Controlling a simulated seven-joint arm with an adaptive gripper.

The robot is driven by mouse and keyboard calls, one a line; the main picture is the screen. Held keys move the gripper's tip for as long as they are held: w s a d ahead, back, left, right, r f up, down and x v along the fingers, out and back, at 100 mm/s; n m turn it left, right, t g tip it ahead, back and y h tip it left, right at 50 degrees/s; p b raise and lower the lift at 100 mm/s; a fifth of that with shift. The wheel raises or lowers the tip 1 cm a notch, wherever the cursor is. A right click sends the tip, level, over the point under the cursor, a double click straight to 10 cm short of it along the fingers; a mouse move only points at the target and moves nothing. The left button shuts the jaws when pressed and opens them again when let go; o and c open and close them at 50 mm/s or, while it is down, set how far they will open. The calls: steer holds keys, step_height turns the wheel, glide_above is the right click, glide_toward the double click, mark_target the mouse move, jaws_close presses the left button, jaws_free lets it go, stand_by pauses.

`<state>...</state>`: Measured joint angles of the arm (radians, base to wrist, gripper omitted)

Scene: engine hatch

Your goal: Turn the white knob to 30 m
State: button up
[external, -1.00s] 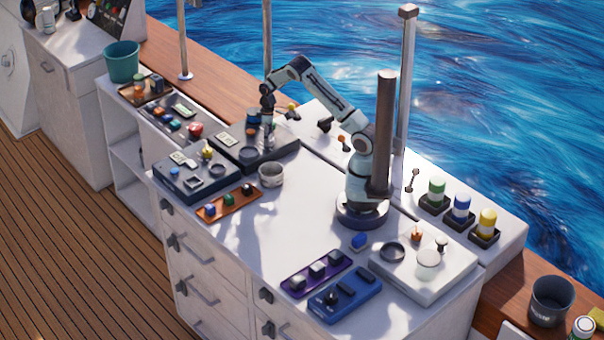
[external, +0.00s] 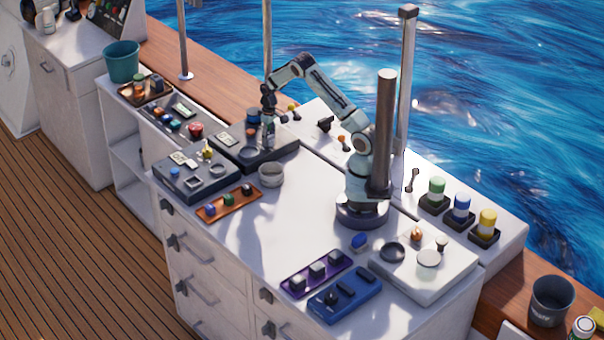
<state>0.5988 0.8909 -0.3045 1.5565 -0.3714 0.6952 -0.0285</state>
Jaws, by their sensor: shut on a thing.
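My gripper (external: 268,146) points straight down over the right part of a dark panel box (external: 240,152) at the back of the counter. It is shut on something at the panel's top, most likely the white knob. The fingers cover that spot, so the knob, its pointer and any 30 m mark cannot be made out. A dark blue round part (external: 253,116) stands on the same panel, just behind and left of the gripper.
A second dark panel (external: 197,186) with a blue button lies in front. A grey-white bowl (external: 271,174) and an orange tray (external: 229,204) stand nearby. A white panel (external: 405,279) is at the right. The middle of the counter is clear.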

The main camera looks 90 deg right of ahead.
steer(key=shift+s+d, duration=0.1)
steer(key=shift+d, duration=0.1)
steer(key=o, duration=1.1)
steer(key=shift+a, duration=0.1)
steer(key=r, duration=1.2)
steer(key=shift+s+d, duration=0.1)
steer(key=shift+d, duration=0.15)
